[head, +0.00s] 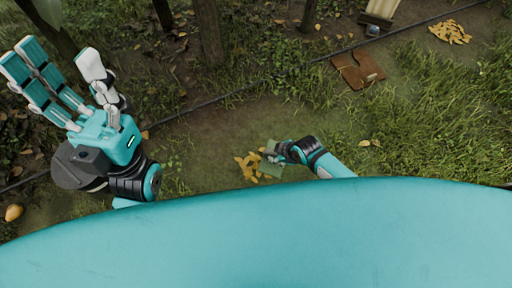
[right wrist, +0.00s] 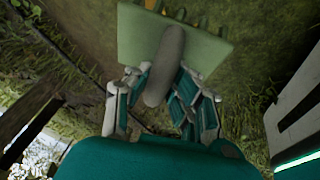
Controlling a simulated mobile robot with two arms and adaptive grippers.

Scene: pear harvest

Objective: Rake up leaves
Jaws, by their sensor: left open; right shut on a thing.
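Yellow leaves (head: 248,166) lie in a loose pile on the bare soil path in the middle of the head view. My right gripper (head: 280,153) is shut on the grey handle (right wrist: 166,65) of a flat green rake board (head: 270,168). The board is right beside the leaves and partly overlaps them in the picture. In the right wrist view the green board (right wrist: 205,50) spreads beyond the fingers, with yellow bits at its far edge. Contact with the ground is hard to tell. My left gripper (head: 60,72) is open and empty at the upper left, fingers spread.
Another yellow leaf pile (head: 451,32) lies at the far right. A brown wooden piece (head: 358,69) lies in the grass. A yellow pear (head: 13,212) is at the lower left. Tree trunks (head: 209,35) and a dark hose (head: 205,103) border the path. Soil left of the leaves is clear.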

